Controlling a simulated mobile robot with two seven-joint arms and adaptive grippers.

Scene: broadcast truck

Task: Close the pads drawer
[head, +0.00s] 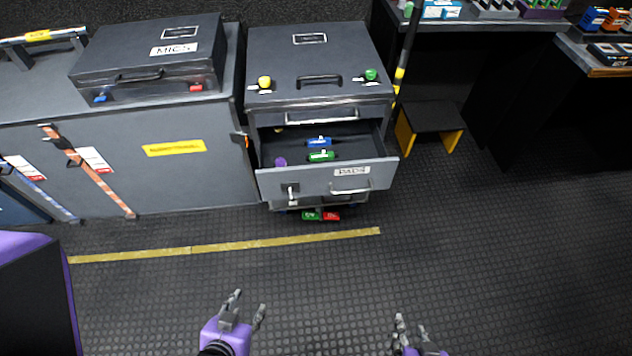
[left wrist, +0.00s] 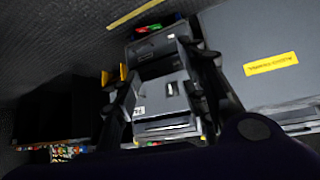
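The pads drawer (head: 325,181) is pulled out of the dark cabinet (head: 262,65) in the head view. Its grey front carries a PADS label (head: 351,171), a bar handle (head: 350,188) and a small latch (head: 291,192). A blue item (head: 318,142), a green item (head: 320,156) and a purple item (head: 280,162) lie inside. My left gripper (head: 249,301) is open and empty, nearer than the drawer and apart from it. My right gripper (head: 411,328) is open and empty, lower right of the drawer. The left wrist view shows the cabinet (left wrist: 165,95) between the open left fingers.
A MICS case (head: 150,60) sits on the long grey chest (head: 95,135) left of the cabinet. A black step stool (head: 430,117) with yellow sides stands to the right. Green and red items (head: 321,216) show below the drawer. The floor in front, with yellow tape (head: 225,246), is clear.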

